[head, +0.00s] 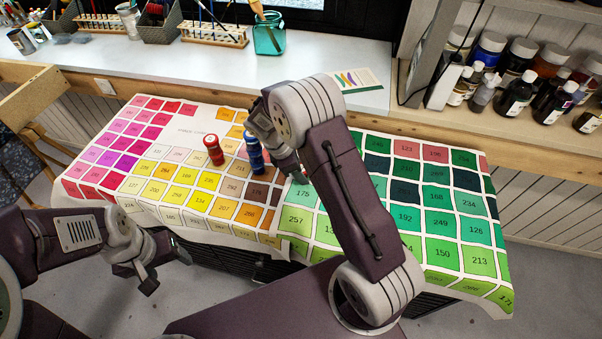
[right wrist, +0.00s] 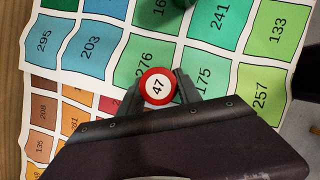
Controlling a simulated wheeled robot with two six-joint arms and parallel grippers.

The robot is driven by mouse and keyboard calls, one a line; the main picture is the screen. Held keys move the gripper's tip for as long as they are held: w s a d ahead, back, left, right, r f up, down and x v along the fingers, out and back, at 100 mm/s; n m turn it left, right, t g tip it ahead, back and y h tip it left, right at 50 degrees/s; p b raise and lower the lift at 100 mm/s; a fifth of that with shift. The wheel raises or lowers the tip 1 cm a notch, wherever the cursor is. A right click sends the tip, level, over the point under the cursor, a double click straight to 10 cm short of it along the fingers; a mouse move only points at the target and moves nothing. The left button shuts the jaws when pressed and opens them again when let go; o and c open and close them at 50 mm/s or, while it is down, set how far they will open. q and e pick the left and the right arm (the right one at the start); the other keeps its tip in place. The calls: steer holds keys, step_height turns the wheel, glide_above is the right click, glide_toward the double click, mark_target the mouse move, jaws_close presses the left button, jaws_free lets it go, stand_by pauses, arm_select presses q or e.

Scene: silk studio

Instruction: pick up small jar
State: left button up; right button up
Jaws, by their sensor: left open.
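A small jar with a red-rimmed lid marked 47 (right wrist: 158,87) stands between the fingers of my right gripper (right wrist: 158,92) in the right wrist view. The fingers lie close against it on both sides, and the gripper looks shut on it. I cannot tell whether its base touches the cloth. My left gripper (head: 150,270) is open and empty, low at the left in front of the cloth.
A red jar (head: 213,150) and a blue jar (head: 254,155) stand on the numbered colour-chart cloth (head: 130,185), left of my right arm. A dark green object (right wrist: 183,3) shows at the wrist view's top edge. Behind is a white counter (head: 170,62) with art supplies.

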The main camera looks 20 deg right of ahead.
jaws_close()
steer(key=shift+r, duration=0.55)
step_height(320, 180, up, 3)
steer(key=shift+w+r+p, duration=0.1)
steer(key=shift+r+p, duration=0.1)
steer(key=shift+p, duration=0.3)
steer(key=s+a+r, duration=0.1)
steer(key=s+r, duration=0.5)
steer(key=s, duration=0.5)
steer(key=shift+s+a+r, duration=0.25)
steer(key=shift+s+a, duration=0.1)
